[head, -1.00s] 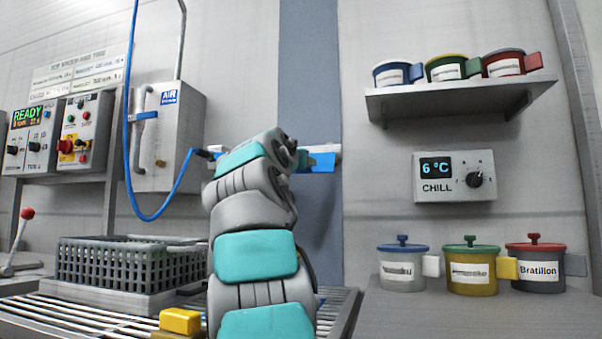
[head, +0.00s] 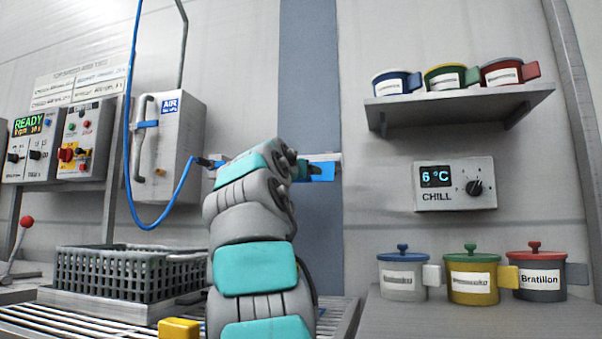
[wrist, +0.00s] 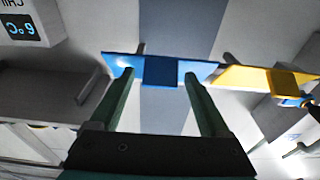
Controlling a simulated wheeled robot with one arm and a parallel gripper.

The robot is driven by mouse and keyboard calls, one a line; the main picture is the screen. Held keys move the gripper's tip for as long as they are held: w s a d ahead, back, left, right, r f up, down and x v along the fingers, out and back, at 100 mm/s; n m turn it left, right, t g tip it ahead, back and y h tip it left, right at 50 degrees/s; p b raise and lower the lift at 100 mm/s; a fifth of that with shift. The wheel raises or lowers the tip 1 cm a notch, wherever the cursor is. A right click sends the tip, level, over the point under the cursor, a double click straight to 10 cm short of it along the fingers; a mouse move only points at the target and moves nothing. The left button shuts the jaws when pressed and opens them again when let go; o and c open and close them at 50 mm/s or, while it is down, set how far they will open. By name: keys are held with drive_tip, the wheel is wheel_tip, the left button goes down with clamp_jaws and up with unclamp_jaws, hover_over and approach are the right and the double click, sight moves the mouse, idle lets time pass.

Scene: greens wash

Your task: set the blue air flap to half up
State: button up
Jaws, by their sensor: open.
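The blue air flap (wrist: 206,72) is a flat blue plate with a darker blue tab (wrist: 160,72) at its middle. It spans the top centre of the wrist view, in front of a grey-blue wall strip. My gripper (wrist: 158,74) is open, with its two dark green fingers reaching to the flap, one on each side of the tab. I cannot tell whether they touch it. In the head view a part of the flap (head: 322,172) shows just right of my arm's end. My arm hides the rest of it and most of my gripper. The flap's exact tilt is unclear.
A yellow flap (wrist: 268,78) sits beside the blue one in the wrist view. In the head view, an AIR box (head: 172,145) with a blue hose is left of my arm. A chill control (head: 455,184) and a shelf (head: 460,104) with mugs are at right. A dark basket (head: 130,275) stands lower left.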

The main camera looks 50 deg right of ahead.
drive_tip(key=r+b+v, duration=0.1)
drive_tip(key=v, duration=0.6)
drive_tip(key=shift+s+a+f+b, duration=0.25)
drive_tip(key=shift+a+f+b, duration=0.1)
drive_tip(key=shift+f, duration=0.15)
idle(0.4)
